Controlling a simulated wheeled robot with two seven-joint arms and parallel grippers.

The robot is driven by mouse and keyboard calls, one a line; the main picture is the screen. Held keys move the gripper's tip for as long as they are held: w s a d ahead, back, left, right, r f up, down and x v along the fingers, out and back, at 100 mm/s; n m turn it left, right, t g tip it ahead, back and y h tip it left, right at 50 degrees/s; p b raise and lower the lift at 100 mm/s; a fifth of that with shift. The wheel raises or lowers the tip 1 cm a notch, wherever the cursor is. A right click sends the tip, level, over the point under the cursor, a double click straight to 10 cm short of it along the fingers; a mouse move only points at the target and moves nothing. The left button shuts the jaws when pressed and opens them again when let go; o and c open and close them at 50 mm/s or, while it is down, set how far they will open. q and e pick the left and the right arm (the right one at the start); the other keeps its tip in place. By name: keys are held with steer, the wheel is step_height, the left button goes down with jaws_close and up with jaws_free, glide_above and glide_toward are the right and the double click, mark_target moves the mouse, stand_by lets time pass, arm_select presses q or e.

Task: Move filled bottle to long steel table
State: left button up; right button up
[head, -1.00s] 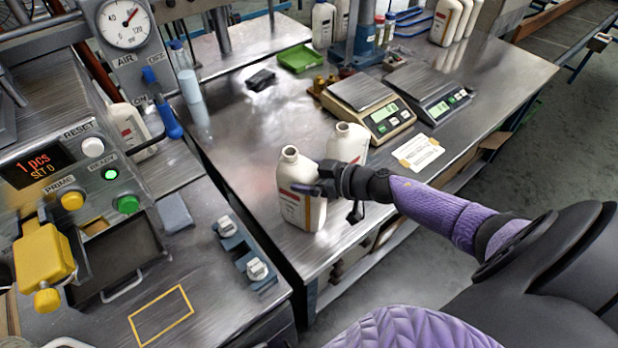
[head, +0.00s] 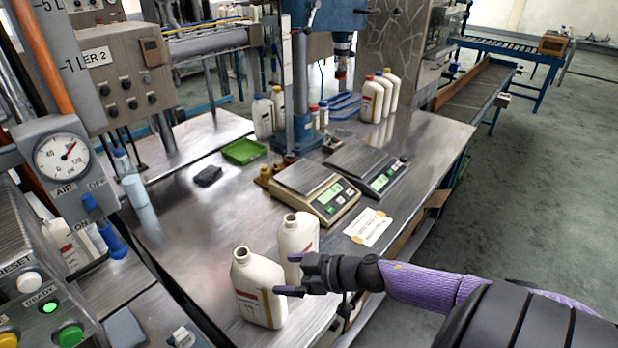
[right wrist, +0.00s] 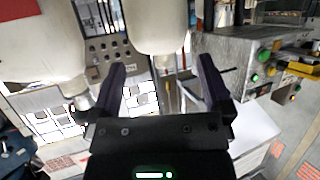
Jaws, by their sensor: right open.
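Two white open-necked bottles stand upright on the near end of the long steel table (head: 215,245). The front bottle (head: 260,300) has a red-marked label; the rear bottle (head: 298,238) stands just behind and right of it. My right gripper (head: 291,275) is open at the right side of the front bottle, with one fingertip overlapping its edge in the head view. In the right wrist view my right gripper (right wrist: 165,88) has its fingers spread with nothing between them. White bottle bodies (right wrist: 38,45) show beyond it. I cannot tell their fill level. My left gripper is not visible.
Two scales (head: 316,190) and a paper card (head: 367,227) lie behind the bottles. A green tray (head: 244,151), a dark block (head: 207,176) and several capped bottles (head: 372,100) stand farther back. The filling machine (head: 35,290) is at left. The table's middle left is clear.

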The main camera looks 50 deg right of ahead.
steer(key=p+v, duration=0.1)
steer(key=v, duration=0.5)
steer(key=s+f+m+g+h, duration=0.2)
steer(key=s+f+h, duration=0.3)
steer(key=f, duration=0.5)
steer(key=s+f+m+g+h, duration=0.2)
steer(key=s+f, duration=0.5)
steer(key=f, duration=0.4)
steer(key=s+a+f+g, duration=0.3)
steer(key=s+a+f, duration=0.1)
steer(key=s+a, duration=0.2)
steer(key=s+a+f+n+g+y, duration=0.1)
steer(key=s+a+f+g, duration=0.3)
steer(key=s+a, duration=0.3)
steer(key=shift+s+a, duration=0.2)
steer(key=shift+s, duration=0.75)
steer(key=shift+f, duration=0.1)
